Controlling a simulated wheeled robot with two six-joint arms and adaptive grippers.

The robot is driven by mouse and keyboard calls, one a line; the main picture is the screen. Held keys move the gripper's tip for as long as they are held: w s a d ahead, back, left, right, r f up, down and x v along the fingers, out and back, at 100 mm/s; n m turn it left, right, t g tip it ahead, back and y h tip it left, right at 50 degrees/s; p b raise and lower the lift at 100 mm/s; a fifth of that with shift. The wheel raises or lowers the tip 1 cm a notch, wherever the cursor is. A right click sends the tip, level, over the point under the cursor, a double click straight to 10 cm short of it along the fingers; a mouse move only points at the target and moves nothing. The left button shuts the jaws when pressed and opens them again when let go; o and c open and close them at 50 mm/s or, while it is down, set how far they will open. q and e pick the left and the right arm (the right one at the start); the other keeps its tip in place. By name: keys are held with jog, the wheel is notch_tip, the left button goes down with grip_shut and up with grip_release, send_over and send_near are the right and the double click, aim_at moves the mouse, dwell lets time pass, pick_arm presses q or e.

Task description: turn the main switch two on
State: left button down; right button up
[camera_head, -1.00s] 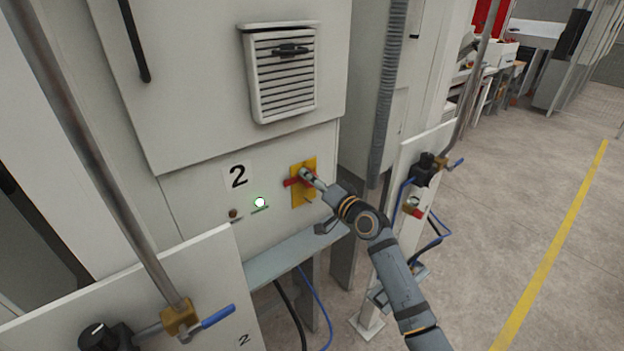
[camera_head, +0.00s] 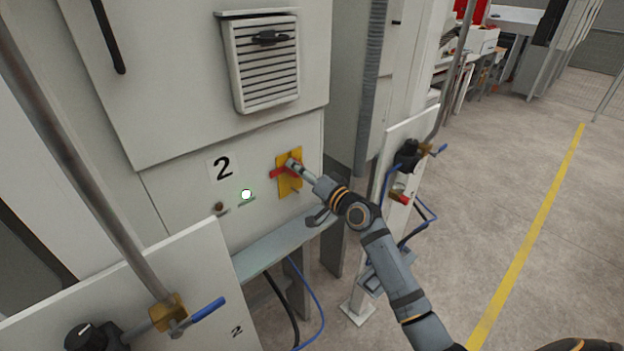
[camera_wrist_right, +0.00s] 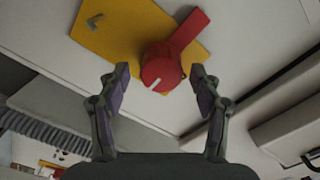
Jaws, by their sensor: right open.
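The main switch two is a red rotary handle (camera_head: 279,173) on a yellow plate (camera_head: 284,187). In the head view the handle's red arm points left and lies about level. In the right wrist view the round red hub (camera_wrist_right: 160,66) with a white mark sits ahead, between the fingers. My right gripper (camera_head: 293,165) is at the plate, and its open fingers (camera_wrist_right: 160,85) stand on either side of the hub, apart from it. My left gripper is not in view.
A lit white-green lamp (camera_head: 246,194) and a dark red button (camera_head: 219,206) are left of the switch. A grey ledge (camera_head: 260,255) runs below. A panel with a blue-handled valve (camera_head: 206,310) stands front left; another panel (camera_head: 412,135) stands right. Floor at right is clear.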

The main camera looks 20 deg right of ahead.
jog(key=v, duration=1)
jog(key=shift+s, duration=0.3)
jog(key=shift+d, duration=0.1)
